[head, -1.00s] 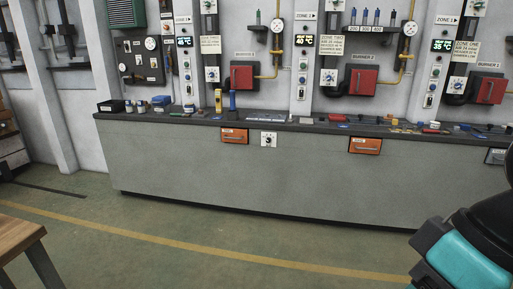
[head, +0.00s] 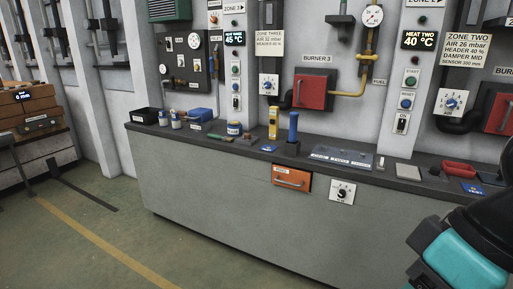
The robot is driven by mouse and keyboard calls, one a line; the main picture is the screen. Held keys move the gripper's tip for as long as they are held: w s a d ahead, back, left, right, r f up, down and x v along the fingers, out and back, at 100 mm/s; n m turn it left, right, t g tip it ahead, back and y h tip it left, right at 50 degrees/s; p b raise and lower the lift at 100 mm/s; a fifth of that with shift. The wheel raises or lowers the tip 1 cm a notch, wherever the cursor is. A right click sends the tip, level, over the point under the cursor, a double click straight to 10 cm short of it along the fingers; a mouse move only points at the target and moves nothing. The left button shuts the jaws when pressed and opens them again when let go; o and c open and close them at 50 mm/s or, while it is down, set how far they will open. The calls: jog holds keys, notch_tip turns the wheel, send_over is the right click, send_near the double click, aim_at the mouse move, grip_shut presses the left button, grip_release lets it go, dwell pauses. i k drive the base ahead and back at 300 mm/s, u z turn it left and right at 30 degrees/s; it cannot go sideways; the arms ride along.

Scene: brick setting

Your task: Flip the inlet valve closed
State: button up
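A dark panel (head: 191,70) with round gauges and small fittings hangs on the wall at the upper left. A yellow fuel pipe (head: 349,93) with a round gauge (head: 372,15) above it runs down beside the red Burner 3 box (head: 313,90). Whether either carries the inlet valve, I cannot tell. My arm, black and teal, shows at the lower right, well in front of the bench. My gripper is out of view.
A long grey bench (head: 240,205) stands along the wall, its dark top holding a black tray (head: 145,115), a blue upright handle (head: 293,127) and other small items. Stacked wooden boxes (head: 28,105) stand far left. Floor before the bench is clear.

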aim_at(211, 59)
jog(key=u, duration=0.4)
jog(key=i, duration=1.9)
jog(key=u, duration=0.95)
jog(key=i, duration=0.5)
jog(key=u, duration=0.55)
jog(key=i, duration=0.65)
jog(key=z, duration=0.8)
jog(key=i, duration=0.6)
jog(key=z, duration=0.7)
